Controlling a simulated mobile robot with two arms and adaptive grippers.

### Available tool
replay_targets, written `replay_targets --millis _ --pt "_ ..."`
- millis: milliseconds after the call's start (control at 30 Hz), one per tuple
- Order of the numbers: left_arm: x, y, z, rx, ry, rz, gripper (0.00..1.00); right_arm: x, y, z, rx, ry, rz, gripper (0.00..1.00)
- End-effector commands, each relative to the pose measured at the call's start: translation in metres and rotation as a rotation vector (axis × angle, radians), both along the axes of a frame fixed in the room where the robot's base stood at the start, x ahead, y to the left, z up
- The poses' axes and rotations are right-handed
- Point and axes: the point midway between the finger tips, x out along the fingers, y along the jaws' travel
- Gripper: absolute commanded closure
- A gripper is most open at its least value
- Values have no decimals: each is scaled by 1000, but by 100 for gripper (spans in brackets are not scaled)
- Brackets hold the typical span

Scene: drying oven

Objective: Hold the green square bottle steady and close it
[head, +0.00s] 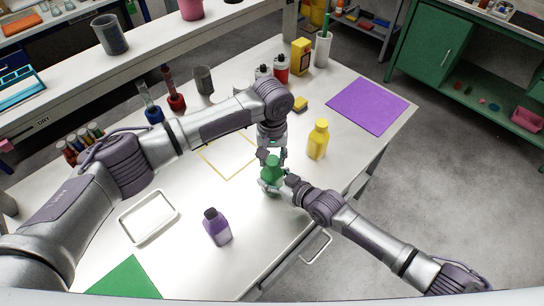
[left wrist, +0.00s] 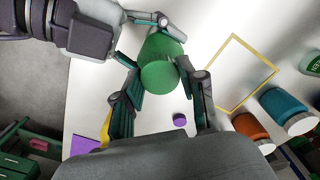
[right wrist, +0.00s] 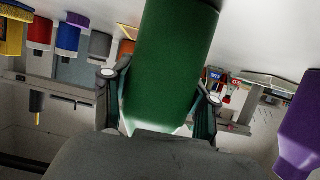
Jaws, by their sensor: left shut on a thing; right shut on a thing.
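The green square bottle (head: 271,180) is held above the front middle of the white table. My right gripper (head: 275,184) is shut on its body from the right; the right wrist view shows the green body (right wrist: 168,65) between the two fingers. My left gripper (head: 269,157) reaches down from above, with its fingers on either side of the bottle's green round top (left wrist: 158,77). It is shut on that top, which appears to be a cap in line with the bottle. Whether any gap lies between cap and bottle is hidden.
A yellow bottle (head: 318,140) stands close to the right and a purple bottle (head: 216,227) to the front left. A white tray (head: 148,217) lies further left. A yellow outline (head: 228,178) and a purple mat (head: 367,106) lie on the table. Several jars stand behind.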

Motion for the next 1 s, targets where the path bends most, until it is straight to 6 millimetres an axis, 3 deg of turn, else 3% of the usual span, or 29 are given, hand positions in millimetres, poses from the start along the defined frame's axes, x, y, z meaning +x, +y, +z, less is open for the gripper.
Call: replay_targets --millis 167,267,1000 --pt "0 0 0 0 0 -30 100 0 0 0 -1 1 0 100" --pt "0 0 0 0 1 -150 100 0 0 0 -1 1 0 100" --pt "1 1 -1 -1 -1 -1796 100 0 0 0 -1 1 0 100"
